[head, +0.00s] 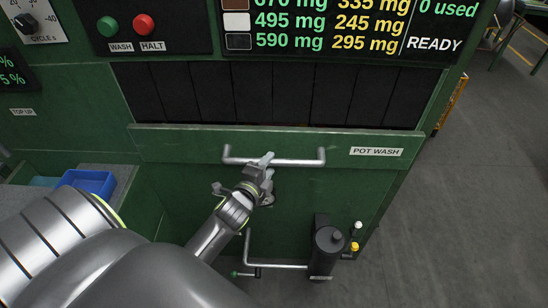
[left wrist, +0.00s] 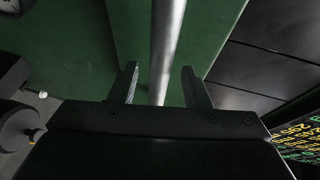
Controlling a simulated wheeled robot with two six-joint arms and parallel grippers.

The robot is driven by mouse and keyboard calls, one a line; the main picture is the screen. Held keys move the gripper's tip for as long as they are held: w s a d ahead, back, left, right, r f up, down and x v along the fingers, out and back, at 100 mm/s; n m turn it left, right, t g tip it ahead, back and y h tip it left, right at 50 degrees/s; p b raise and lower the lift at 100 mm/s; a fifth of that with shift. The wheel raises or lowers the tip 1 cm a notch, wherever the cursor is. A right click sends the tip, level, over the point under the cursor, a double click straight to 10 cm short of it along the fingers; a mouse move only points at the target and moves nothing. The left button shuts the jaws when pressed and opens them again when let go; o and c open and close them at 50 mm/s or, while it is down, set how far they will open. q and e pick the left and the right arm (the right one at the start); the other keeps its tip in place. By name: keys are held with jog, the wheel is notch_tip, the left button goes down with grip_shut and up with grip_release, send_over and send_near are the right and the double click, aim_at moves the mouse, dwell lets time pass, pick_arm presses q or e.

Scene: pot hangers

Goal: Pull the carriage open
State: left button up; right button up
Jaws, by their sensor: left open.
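The carriage is a green front panel (head: 200,146) labelled POT WASH, with a horizontal silver bar handle (head: 295,162) across its middle. My left gripper (head: 262,164) is at the handle's left half in the head view. In the left wrist view, the handle (left wrist: 166,45) runs between the two open fingers (left wrist: 163,85), with a gap visible on each side. Whether the bar lies fully between the fingertips in depth I cannot tell. My right gripper is not in view.
Above the panel are dark strips (head: 270,95) and a display (head: 340,25) reading READY. Green WASH (head: 107,26) and red HALT (head: 144,25) buttons sit upper left. A blue bin (head: 88,183) is at left. Below are a dark cylinder (head: 327,250) and pipe (head: 280,266).

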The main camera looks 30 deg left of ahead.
aim_at(274, 159)
pick_arm(q)
jog(key=shift+x, duration=2.15)
grip_shut()
jog(key=shift+f, duration=0.1)
